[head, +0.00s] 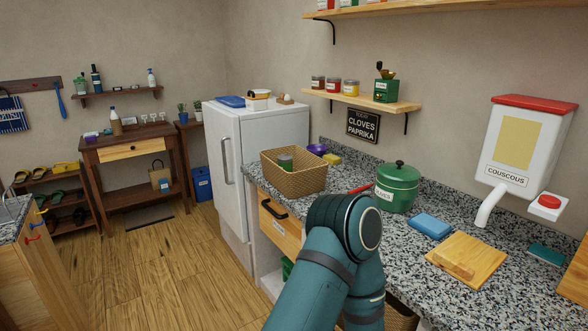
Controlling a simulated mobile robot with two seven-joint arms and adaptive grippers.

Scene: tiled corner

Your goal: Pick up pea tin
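A small tin with green and grey on it (286,161) stands inside the wicker basket (293,181) on the granite counter; its lower part is hidden by the basket wall. I cannot read its label, so I cannot tell for certain that it is the pea tin. One of my arms rises from the bottom of the head view in front of the counter, with its bent joint in front of the counter edge. Neither of my grippers shows in this view.
On the counter (487,235) are a green lidded pot (397,189), a blue sponge (430,226), a wooden board (467,261) and a purple bowl (317,149). A couscous dispenser (524,140) hangs at right. A white fridge (268,142) stands beyond the basket.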

